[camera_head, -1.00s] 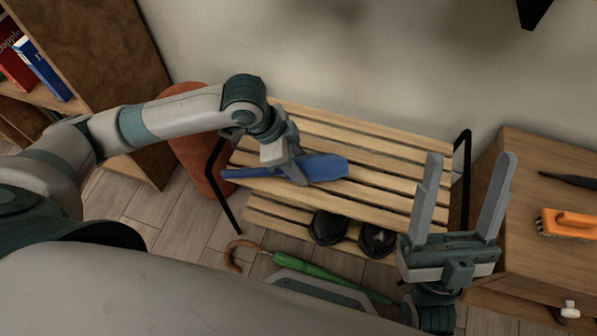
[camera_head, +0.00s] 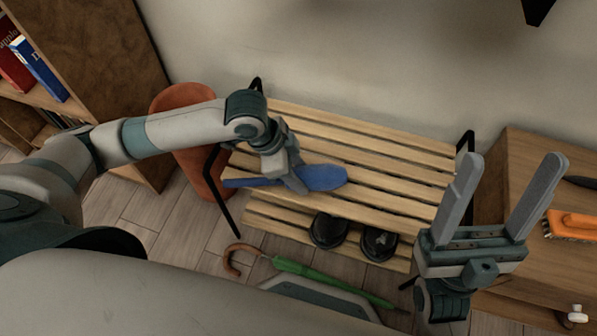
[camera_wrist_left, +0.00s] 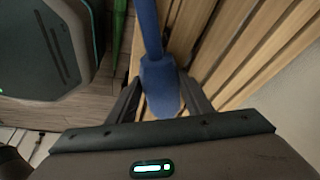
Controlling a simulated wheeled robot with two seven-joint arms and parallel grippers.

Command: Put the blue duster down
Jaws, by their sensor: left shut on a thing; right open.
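The blue duster (camera_head: 322,178) is at the left part of the slatted wooden rack's top (camera_head: 375,170), with its handle pointing left and its broad head to the right. My left gripper (camera_head: 296,184) is shut on the duster near where handle and head meet. In the left wrist view the duster (camera_wrist_left: 160,85) lies between the two fingers, over the slats. I cannot tell whether it touches the slats. My right gripper (camera_head: 503,200) is open and empty, in front of the rack's right end.
Black shoes (camera_head: 378,242) stand on the lower shelf. A green umbrella (camera_head: 305,270) lies on the floor in front. A wooden cabinet (camera_head: 555,262) with an orange brush (camera_head: 572,225) is at right. A terracotta container (camera_head: 188,100) stands at left. The right part of the rack's top is clear.

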